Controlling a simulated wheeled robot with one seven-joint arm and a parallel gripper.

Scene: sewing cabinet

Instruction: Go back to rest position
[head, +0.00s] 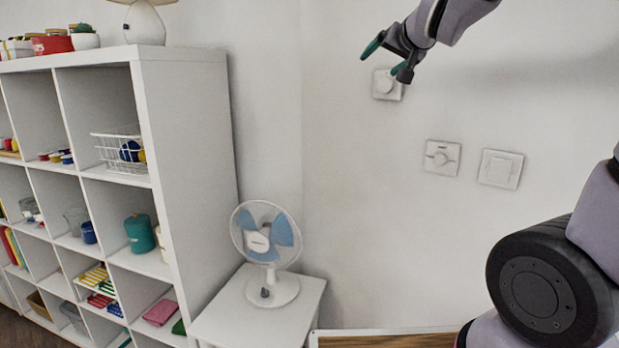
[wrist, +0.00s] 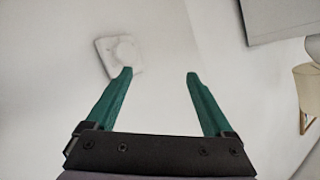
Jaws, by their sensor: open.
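My gripper (head: 388,58) is open and empty, with green fingers, near the wall at the top of the head view. It also shows in the wrist view (wrist: 159,75) with its two fingers apart. A white wall dial (head: 386,86) is just below the fingertips in the head view. In the wrist view the dial (wrist: 120,55) is by the left fingertip; I cannot tell how far it is from the finger. My arm comes in from the upper right.
Two more wall controls, a dial (head: 441,157) and a square switch (head: 501,169), are lower right. A fan (head: 266,241) stands on a small white table (head: 225,318). A white shelf (head: 185,150) with several items is at left. The wall between is bare.

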